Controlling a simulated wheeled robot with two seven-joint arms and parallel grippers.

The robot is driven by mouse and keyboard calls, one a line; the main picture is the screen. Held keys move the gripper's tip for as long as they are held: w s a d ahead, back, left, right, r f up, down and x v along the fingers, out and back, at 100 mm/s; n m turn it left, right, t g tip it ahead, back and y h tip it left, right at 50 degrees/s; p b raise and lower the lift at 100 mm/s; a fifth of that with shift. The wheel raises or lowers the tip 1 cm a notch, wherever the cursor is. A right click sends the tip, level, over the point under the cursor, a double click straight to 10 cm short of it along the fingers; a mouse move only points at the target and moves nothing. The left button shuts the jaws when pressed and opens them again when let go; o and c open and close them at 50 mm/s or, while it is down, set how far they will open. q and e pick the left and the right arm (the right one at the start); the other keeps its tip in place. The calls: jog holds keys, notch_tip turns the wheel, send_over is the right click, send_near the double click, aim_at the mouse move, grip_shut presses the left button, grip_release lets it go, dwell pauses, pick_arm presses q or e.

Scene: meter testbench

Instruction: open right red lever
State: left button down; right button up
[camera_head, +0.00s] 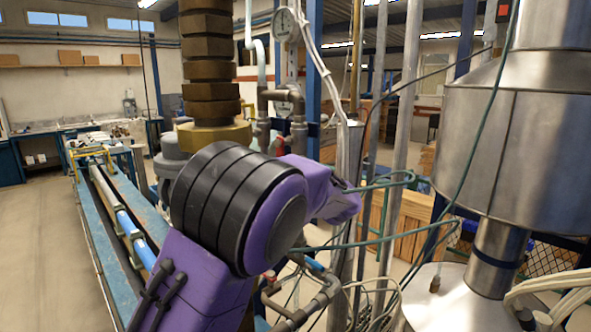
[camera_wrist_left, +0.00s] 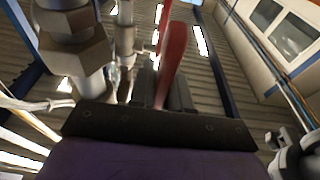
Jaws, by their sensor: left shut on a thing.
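The red lever (camera_wrist_left: 173,62) shows in the left wrist view as a long red bar rising from between the fingers of my left gripper (camera_wrist_left: 162,94). The gripper is shut on its lower end, and the dark gripper body hides what lies below. In the head view my purple and black left arm covers the gripper. A small red piece (camera_head: 278,146) shows beside the pipes there, just above my arm; I cannot tell if it is the same lever. My right gripper is in neither view.
Grey pipes (camera_head: 299,130) with a round gauge (camera_head: 286,25) stand behind my arm. A stacked brown metal column (camera_head: 209,60) rises close above it. A large steel vessel (camera_head: 520,150) with hanging cables stands at right. The floor (camera_head: 45,240) at left is clear.

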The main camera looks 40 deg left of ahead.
pick_arm(q)
jog(key=shift+f, duration=0.1)
jog(key=c, duration=1.2)
grip_release()
jog(key=shift+c, duration=0.2)
jog(key=shift+o, duration=0.4)
jog(key=shift+a+f, duration=0.1)
jog(key=shift+a, duration=0.25)
jog(key=b+v, duration=0.4)
jog(key=v, duration=0.6)
jog(key=shift+d, duration=0.25)
jog(key=shift+w, duration=0.1)
